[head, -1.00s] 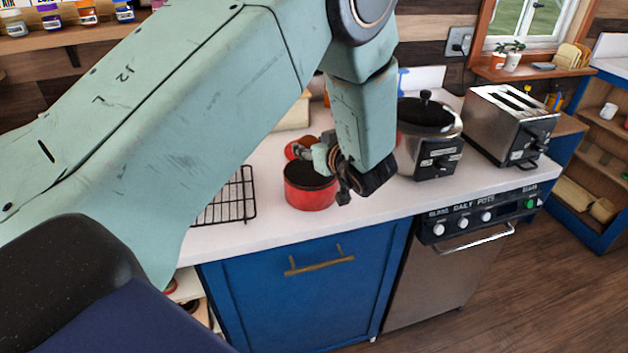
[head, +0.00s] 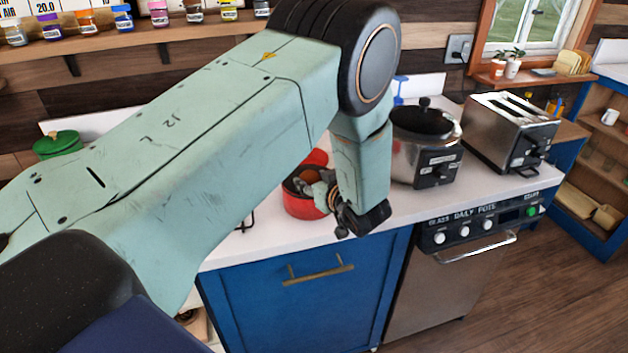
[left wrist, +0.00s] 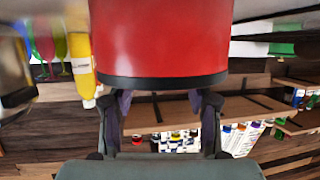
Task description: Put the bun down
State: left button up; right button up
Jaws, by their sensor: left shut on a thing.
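The bun (head: 309,175) is a small brown round shape at the mouth of the red pot (head: 302,207) on the white counter. My left gripper (head: 317,186) is shut on it, with the fingers low at the pot's opening. In the left wrist view, which is upside down, the red pot (left wrist: 160,40) fills the top middle and its dark rim hides the fingertips of my left gripper (left wrist: 161,98). The bun is hidden there. I cannot tell whether it touches the pot's bottom. My right gripper is not in view.
A steel cooker with a black lid (head: 424,145) and a toaster (head: 510,130) stand right of the pot. A red object (head: 318,157) is just behind the pot. A green lidded pot (head: 58,144) is at the far left. Spice jars line the shelf above.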

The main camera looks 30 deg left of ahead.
pick_arm(q)
jog(key=shift+s+a+f, duration=0.1)
jog(key=shift+s+f, duration=0.05)
jog(key=shift+f, duration=0.1)
jog(key=shift+f, duration=0.1)
jog(key=o, duration=1)
jog(key=shift+f, duration=0.1)
